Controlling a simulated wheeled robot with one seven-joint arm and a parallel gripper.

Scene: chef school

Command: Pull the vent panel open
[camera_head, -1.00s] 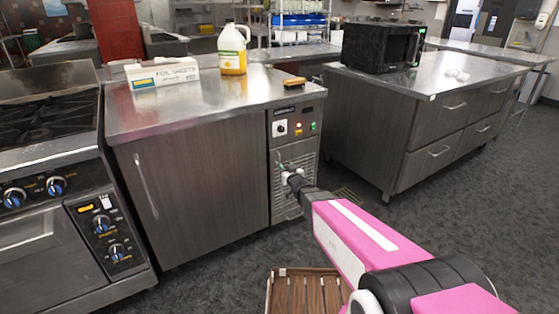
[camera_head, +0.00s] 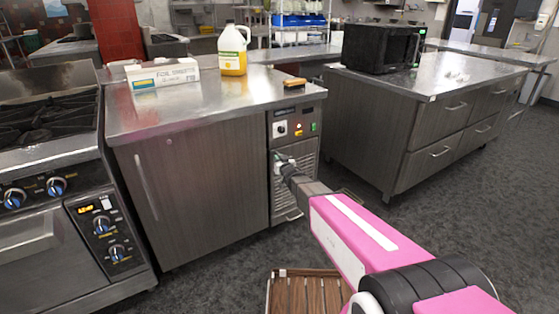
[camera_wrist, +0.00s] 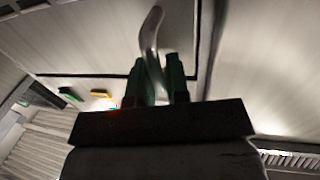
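The vent panel (camera_head: 306,165) is a slatted grey metal panel below the controls at the right end of the near counter unit. A small light bar shows near its bottom edge. My gripper (camera_head: 279,162) is at the panel's upper left side and hides part of it. In the wrist view, my gripper's two fingers (camera_wrist: 160,78) are close together. A curved metal handle (camera_wrist: 152,35) passes between them and seems to fill the gap. The view is dark and blurred, so firm contact is hard to judge. I cannot tell whether the panel stands ajar.
A control face with a knob (camera_head: 281,128) and lit buttons sits above the panel. The cabinet door (camera_head: 195,185) is on its left. A drawer counter (camera_head: 430,130) with a black microwave (camera_head: 385,45) stands to the right. A slatted wooden crate (camera_head: 303,296) lies in the foreground.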

